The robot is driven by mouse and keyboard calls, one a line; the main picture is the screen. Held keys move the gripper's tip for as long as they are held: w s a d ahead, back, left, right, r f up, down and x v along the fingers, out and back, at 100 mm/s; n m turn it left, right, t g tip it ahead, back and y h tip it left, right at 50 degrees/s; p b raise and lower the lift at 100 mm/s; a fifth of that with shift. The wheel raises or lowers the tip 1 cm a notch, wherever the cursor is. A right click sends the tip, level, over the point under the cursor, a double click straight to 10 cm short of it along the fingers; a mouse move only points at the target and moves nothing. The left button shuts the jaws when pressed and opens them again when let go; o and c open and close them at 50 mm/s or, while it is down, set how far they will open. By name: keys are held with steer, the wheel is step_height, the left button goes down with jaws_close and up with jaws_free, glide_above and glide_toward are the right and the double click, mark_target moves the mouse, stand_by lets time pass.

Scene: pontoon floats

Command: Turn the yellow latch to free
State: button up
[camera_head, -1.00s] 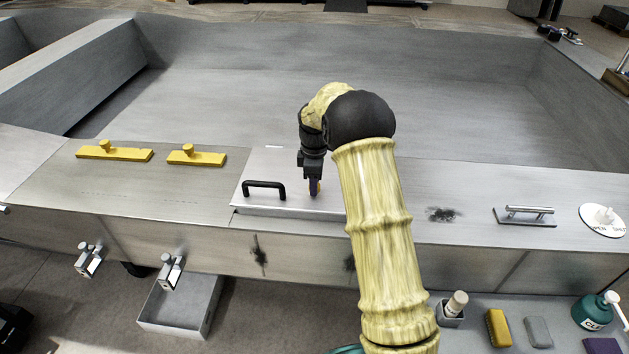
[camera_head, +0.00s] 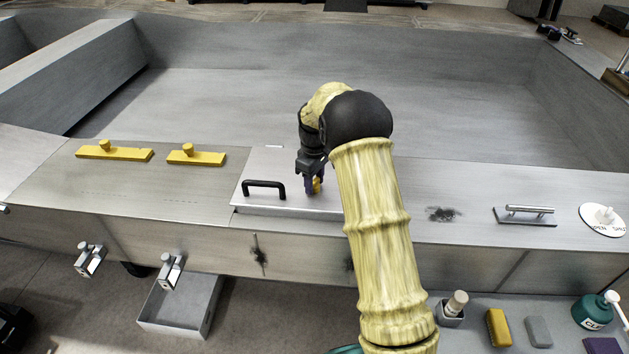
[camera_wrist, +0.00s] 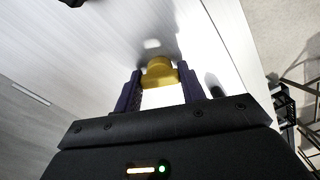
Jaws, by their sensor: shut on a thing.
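The yellow latch (camera_wrist: 158,72) is between the two dark purple fingers of my gripper (camera_wrist: 160,88) in the wrist view. The fingers are shut on it from both sides. In the head view a bit of the yellow latch (camera_head: 317,185) shows beside my gripper (camera_head: 313,190), which points down at the metal lid (camera_head: 290,207). My fingers and arm hide most of the latch there, so I cannot tell its angle from the lid.
A black handle (camera_head: 264,186) stands on the lid left of my gripper. Two yellow bars with knobs (camera_head: 115,153) (camera_head: 197,158) lie farther left. A metal handle (camera_head: 525,212) and a white dial (camera_head: 603,219) are on the right. An open grey box (camera_head: 180,310) sits below.

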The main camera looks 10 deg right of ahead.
mark_target(315, 181)
steer(key=m, duration=0.6)
steer(key=shift+w+r, duration=0.1)
steer(key=m, duration=0.6)
steer(key=shift+m, duration=0.3)
steer(key=o, duration=1)
step_height(315, 181, up, 17)
steer(key=shift+r+b, duration=0.15)
steer(key=shift+b, duration=1.1)
